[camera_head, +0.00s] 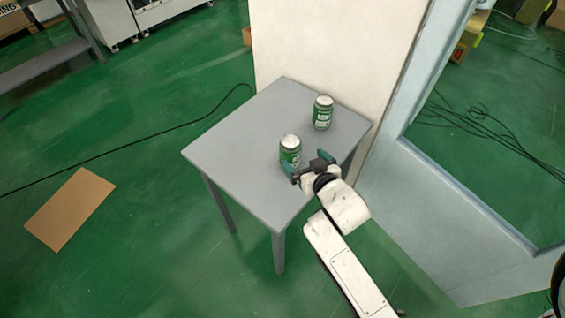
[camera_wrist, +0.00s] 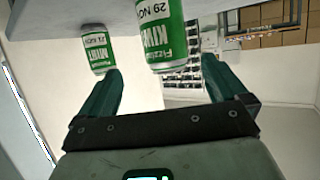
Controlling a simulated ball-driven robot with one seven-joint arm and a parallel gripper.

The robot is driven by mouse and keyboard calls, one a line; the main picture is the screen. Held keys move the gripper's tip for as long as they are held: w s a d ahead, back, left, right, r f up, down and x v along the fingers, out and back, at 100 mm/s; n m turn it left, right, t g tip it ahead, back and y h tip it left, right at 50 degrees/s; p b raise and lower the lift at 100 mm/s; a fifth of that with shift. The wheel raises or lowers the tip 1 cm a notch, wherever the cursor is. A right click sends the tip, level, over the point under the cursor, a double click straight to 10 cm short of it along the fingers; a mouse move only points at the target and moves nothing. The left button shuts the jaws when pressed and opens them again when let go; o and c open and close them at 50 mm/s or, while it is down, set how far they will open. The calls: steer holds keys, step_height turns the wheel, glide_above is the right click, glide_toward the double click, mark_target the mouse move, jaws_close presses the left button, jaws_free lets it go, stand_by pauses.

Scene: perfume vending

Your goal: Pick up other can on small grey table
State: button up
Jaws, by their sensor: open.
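Two green cans with silvery tops stand upright and apart on the small grey table (camera_head: 235,130). The nearer can (camera_head: 290,150) is beside my gripper (camera_head: 307,162), and the farther can (camera_head: 322,112) stands behind it toward the wall. In the wrist view, the table shows at the top. A large can labelled KIWI (camera_wrist: 163,35) lies ahead between the lines of my open fingers (camera_wrist: 160,78), its end cut off by the frame. A smaller can labelled MINT (camera_wrist: 98,48) shows farther off, beyond the left finger. My gripper is empty; I cannot tell whether a finger touches the near can.
A pale wall panel (camera_head: 330,45) rises right behind the table, and a grey-blue frame (camera_head: 440,200) stands to the right. A cardboard sheet (camera_head: 70,208) lies on the green floor at left. A black cable (camera_head: 130,148) crosses the floor. The table's left part is clear.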

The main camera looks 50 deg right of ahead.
mark_target(297, 152)
steer(key=x, duration=0.5)
steer(key=shift+w+r, duration=0.1)
steer(key=shift+w, duration=0.05)
steer(key=shift+w+a+r+x, duration=0.1)
steer(key=shift+r+x, duration=0.05)
steer(key=shift+x, duration=1.2)
steer(key=shift+w+a+r+x, duration=0.1)
steer(key=shift+x, duration=1.2)
steer(key=shift+r, duration=0.1)
steer(key=c, duration=1.3)
